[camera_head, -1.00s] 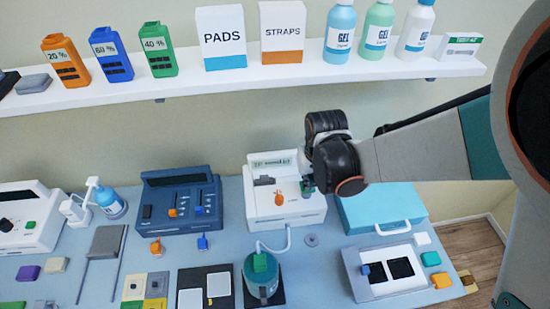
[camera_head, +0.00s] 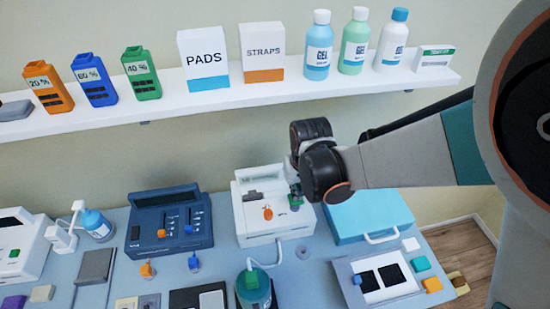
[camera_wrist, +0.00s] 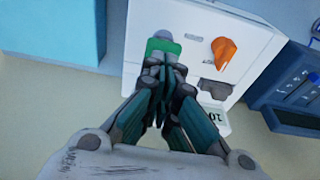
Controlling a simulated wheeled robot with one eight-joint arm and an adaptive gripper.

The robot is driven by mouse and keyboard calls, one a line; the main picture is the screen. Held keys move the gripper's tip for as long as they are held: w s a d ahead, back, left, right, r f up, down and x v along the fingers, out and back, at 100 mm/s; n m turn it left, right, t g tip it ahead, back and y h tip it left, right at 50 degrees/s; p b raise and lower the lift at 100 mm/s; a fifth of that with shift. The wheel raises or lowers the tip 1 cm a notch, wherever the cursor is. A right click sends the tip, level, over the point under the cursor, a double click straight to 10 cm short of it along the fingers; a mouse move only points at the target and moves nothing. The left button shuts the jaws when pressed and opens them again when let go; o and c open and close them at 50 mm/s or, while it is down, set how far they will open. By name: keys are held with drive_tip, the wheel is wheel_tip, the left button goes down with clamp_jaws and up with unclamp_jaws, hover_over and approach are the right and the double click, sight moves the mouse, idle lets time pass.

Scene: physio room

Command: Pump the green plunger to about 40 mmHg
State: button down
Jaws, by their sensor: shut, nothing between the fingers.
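The green plunger (camera_wrist: 164,46) is on the face of a white device (camera_head: 265,228). It also shows in the head view (camera_head: 296,198), partly hidden by my gripper. My gripper (camera_head: 294,190) is shut and empty. In the wrist view, its closed fingertips (camera_wrist: 166,62) overlap the lower edge of the green part; I cannot tell whether they touch it. An orange knob (camera_wrist: 224,50) sits beside the plunger on the same face. A pale display (camera_wrist: 214,119) on the device carries digits that look like "10", partly hidden by my gripper.
A dark blue device (camera_head: 168,225) stands left of the white device and a turquoise case (camera_head: 368,214) right of it. A jar with a green top (camera_head: 252,284) stands in front, with a tube. A shelf (camera_head: 220,98) with boxes and bottles runs above.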

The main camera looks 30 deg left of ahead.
drive_tip(key=shift+f+b, duration=1.95)
drive_tip(key=shift+f, duration=0.3)
drive_tip(key=shift+r, duration=0.15)
drive_tip(key=shift+r+p, duration=1.4)
drive_tip(key=shift+r, duration=0.8)
drive_tip(key=shift+f, duration=0.1)
